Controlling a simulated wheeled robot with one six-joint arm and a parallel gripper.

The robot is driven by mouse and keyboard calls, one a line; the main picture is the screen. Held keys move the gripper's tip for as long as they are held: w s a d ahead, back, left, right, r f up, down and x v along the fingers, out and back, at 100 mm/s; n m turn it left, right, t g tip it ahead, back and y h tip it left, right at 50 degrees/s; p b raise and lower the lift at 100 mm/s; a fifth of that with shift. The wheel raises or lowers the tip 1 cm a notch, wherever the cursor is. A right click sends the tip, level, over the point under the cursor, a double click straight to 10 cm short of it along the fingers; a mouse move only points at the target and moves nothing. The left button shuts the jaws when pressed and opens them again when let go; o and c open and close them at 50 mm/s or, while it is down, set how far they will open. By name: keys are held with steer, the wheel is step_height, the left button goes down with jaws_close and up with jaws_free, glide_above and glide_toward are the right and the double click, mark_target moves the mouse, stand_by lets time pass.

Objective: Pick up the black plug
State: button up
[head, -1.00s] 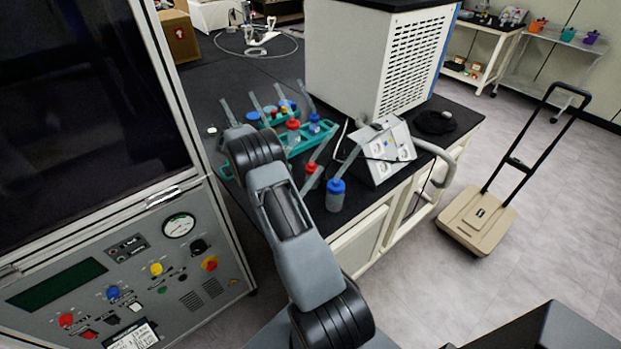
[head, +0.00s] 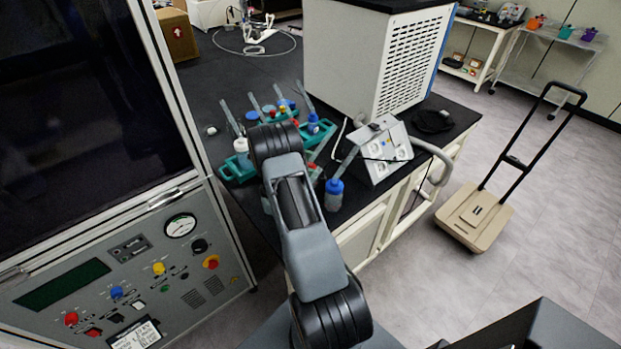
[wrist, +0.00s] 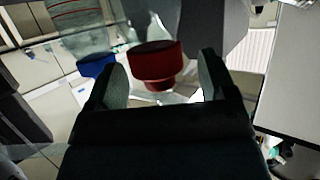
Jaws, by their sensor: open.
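I cannot pick out the black plug for sure. A coiled black cord (head: 433,121) lies on the black bench top, right of the grey socket box (head: 383,150), and a plug end on it is too small to tell. Thin dark cable runs across the box's front. My gripper (wrist: 162,72) is open in the wrist view, its two dark fingers apart. A red-capped bottle (wrist: 155,66) shows between and beyond the fingers; I cannot tell whether they touch it. In the head view my own arm hides the gripper.
A blue-capped bottle (head: 334,195) stands near the bench's front edge. Teal racks (head: 238,171) with several bottles stand to the left. A large white vented unit (head: 405,70) rises behind the socket box. A beige hand trolley (head: 475,218) stands on the floor at right.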

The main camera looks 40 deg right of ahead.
steer(key=c, duration=1.2)
steer(key=shift+c, duration=0.2)
